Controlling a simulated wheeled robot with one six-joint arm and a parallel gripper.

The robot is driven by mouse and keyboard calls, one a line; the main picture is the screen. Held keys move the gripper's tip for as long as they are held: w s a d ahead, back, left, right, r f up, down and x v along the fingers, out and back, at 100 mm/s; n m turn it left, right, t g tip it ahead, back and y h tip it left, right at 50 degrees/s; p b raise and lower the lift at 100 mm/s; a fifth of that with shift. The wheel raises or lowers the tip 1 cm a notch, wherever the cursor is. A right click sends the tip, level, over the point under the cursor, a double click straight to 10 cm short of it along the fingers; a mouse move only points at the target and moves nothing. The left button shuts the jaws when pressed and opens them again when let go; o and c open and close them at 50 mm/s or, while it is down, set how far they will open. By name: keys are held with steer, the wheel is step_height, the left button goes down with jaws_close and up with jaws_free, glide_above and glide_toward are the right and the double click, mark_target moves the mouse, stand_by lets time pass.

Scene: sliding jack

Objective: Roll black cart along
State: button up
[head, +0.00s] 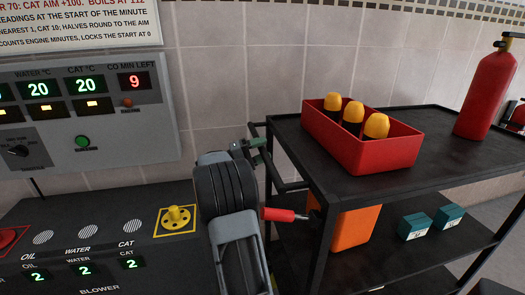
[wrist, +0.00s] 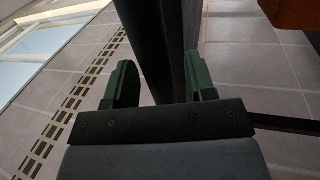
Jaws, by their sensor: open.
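The black cart (head: 350,185) stands at the right in the head view, with a top shelf, lower shelves and a bar at its left end. My gripper (head: 258,151), with green fingers, is at that end bar. In the wrist view my gripper (wrist: 160,75) is open, and a dark bar of the cart (wrist: 158,40) runs between its fingers. I cannot tell whether either finger touches the bar.
The cart carries a red bin (head: 365,153) with yellow-capped items, a red extinguisher (head: 487,95), an orange container (head: 352,228) and teal boxes (head: 415,227). A control console (head: 90,240) stands at left. A red-handled rod (head: 283,214) shows beside my arm. A tiled wall is behind.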

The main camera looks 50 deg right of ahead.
steer(key=b+v, duration=1)
steer(key=v, duration=0.3)
steer(key=shift+w+f, duration=0.2)
steer(key=shift+f, duration=0.15)
steer(key=shift+a+r+b, duration=0.2)
steer(key=shift+b, duration=0.35)
